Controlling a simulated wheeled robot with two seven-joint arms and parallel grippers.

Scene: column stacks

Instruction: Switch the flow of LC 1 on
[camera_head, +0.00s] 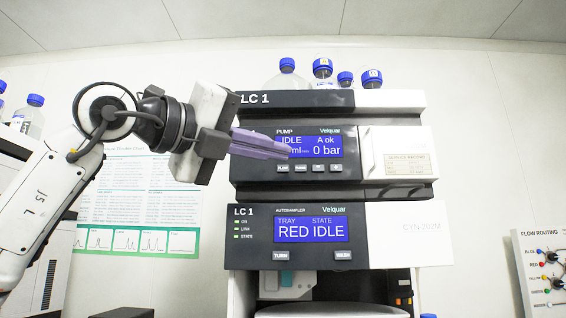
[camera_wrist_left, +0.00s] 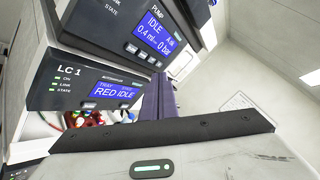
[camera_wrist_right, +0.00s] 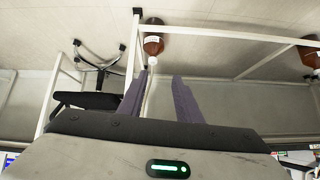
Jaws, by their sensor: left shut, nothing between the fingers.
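The LC 1 stack has a pump module (camera_head: 378,190) above an autosampler module (camera_head: 405,235). The pump display (camera_head: 325,147) reads IDLE, A ok and 0 bar; the left wrist view shows its flow figure as about 0.4 ml. A row of several small buttons (camera_head: 309,168) sits under it; their labels are too small to read surely. My left gripper (camera_head: 288,153) is shut and empty, its purple fingers in front of the pump display's lower left, covering part of it. I cannot tell if they touch. My right gripper (camera_wrist_right: 158,76) is open and empty, away from the stack.
The autosampler display (camera_head: 312,229) reads RED and IDLE, with two buttons below. Blue-capped bottles (camera_head: 323,70) stand on top of the stack. A flow routing panel (camera_head: 545,265) is at the far right. A stool (camera_wrist_right: 98,65) and brown bottles (camera_wrist_right: 153,45) show in the right wrist view.

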